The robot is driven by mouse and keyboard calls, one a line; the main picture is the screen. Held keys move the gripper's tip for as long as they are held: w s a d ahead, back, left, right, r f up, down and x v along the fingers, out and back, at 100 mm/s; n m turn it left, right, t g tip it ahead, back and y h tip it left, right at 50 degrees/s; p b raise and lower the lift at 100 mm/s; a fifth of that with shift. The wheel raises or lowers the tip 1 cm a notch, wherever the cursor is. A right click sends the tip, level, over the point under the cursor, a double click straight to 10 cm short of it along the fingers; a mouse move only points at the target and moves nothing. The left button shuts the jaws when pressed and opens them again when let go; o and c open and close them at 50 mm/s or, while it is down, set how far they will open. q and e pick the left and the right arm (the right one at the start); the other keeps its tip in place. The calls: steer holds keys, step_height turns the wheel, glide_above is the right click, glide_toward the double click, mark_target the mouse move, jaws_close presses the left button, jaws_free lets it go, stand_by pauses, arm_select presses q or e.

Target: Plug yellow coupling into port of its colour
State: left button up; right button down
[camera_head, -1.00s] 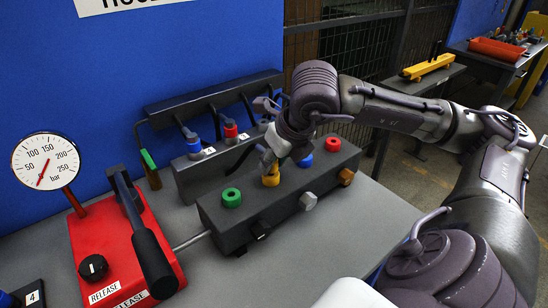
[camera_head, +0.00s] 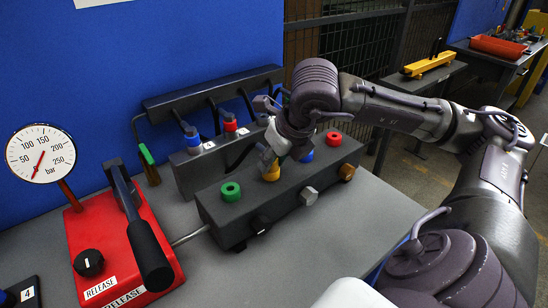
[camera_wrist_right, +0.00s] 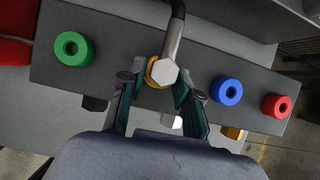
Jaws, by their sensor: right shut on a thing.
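My right gripper (camera_head: 270,160) is shut on the yellow coupling (camera_wrist_right: 171,45), which shows as a grey sleeve with a hexagonal pale end and a black hose. In the wrist view, my right gripper's fingers (camera_wrist_right: 157,92) stand on both sides of it. The yellow port (camera_head: 271,174) is on top of the dark block, directly at the fingertips; its yellow rim (camera_wrist_right: 151,72) shows partly behind the coupling's end. I cannot tell whether the coupling is seated in the port or just above it. My left gripper is not in view.
The block (camera_head: 222,213) also bears a green port (camera_head: 230,191), a blue port (camera_head: 306,154) and a red port (camera_head: 333,138). Behind it, blue (camera_head: 192,137) and red (camera_head: 230,124) couplings stand in a rack. A red unit with a black lever (camera_head: 150,255) and a gauge (camera_head: 40,155) is left.

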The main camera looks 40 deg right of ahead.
stand_by(0.4)
steer(key=shift+f+b, duration=0.15)
steer(key=shift+b, duration=0.25)
steer(key=shift+s, duration=0.1)
steer(key=c, duration=0.7)
jaws_free()
steer(key=shift+f, duration=0.1)
steer(key=shift+s+r, duration=0.1)
steer(key=shift+r, duration=0.5)
steer(key=p+v, duration=0.2)
steer(key=v, duration=0.7)
steer(key=shift+p, duration=0.4)
